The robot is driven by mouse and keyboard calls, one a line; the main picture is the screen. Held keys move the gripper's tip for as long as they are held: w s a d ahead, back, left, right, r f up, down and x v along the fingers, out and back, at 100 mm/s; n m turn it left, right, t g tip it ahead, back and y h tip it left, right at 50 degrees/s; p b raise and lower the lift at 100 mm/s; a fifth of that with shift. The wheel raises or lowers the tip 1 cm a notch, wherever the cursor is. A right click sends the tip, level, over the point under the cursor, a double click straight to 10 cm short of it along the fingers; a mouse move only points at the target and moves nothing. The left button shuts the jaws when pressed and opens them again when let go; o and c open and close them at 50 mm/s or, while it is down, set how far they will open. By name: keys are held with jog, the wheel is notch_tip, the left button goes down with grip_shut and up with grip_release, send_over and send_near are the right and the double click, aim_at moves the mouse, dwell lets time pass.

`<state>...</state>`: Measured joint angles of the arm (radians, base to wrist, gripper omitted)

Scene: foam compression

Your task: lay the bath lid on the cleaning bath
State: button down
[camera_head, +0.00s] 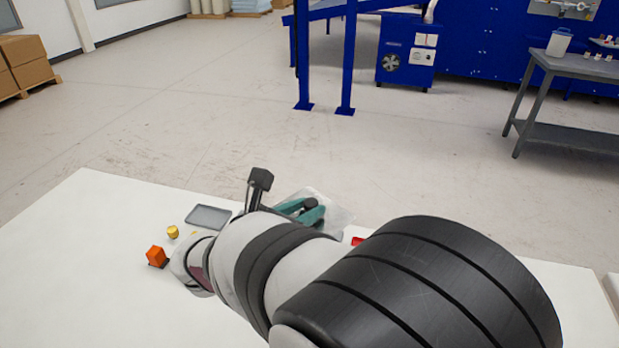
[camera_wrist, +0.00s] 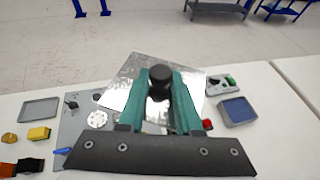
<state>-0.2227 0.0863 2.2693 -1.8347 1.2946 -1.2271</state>
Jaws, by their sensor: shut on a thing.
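The bath lid (camera_wrist: 122,76) is a shiny, silvery square plate with a black knob (camera_wrist: 160,82) at its middle. My gripper (camera_wrist: 160,72) has teal fingers, one on each side of the knob, shut on it. In the head view, the lid (camera_head: 338,215) shows as a pale sheet around my teal fingers (camera_head: 302,210), partly behind my arm. It looks held above the table, but its height is hard to tell. I cannot clearly identify the cleaning bath; the lid and gripper hide the table beneath them. A small blue-filled grey container (camera_wrist: 238,111) stands to the right.
A grey tray (camera_wrist: 40,109), a yellow block (camera_wrist: 39,133) and an orange block (camera_head: 156,256) lie left on the white table (camera_head: 75,240). A grey plate (camera_wrist: 72,125) with a pale disc is partly under the lid. A red item (camera_wrist: 207,124) is close right.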

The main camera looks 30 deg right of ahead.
jog(key=s+d+f+m+g+y, duration=0.1)
jog(key=s+d+f+m+g, duration=0.6)
jog(key=s+d+m+g, duration=0.6)
jog(key=s+a+f+m+g+y, duration=0.1)
jog(key=s+a+f+m+y, duration=0.4)
jog(key=m+y, duration=0.6)
jog(key=s+a+f+m+y, duration=0.35)
jog(key=s+m+y, duration=0.35)
jog(key=m+y, duration=0.4)
jog(key=w+d+r+m+t+h, duration=0.1)
jog(key=d+m+t+h, duration=0.3)
jog(key=m+t, duration=0.6)
jog(key=d+m+t+h, duration=0.1)
jog(key=d+m+t, duration=0.5)
jog(key=m+t, duration=0.3)
jog(key=s+d+m+h, duration=0.9)
jog(key=s+m+h, duration=0.1)
jog(key=m+h, duration=0.15)
jog(key=shift+h, duration=0.65)
jog(key=w+d+f, duration=0.1)
jog(key=w+f, duration=0.2)
jog(key=w+d+f, duration=0.1)
jog(key=w+f, duration=0.6)
jog(key=shift+w+d+f, duration=0.2)
jog(key=shift+w+d, duration=0.2)
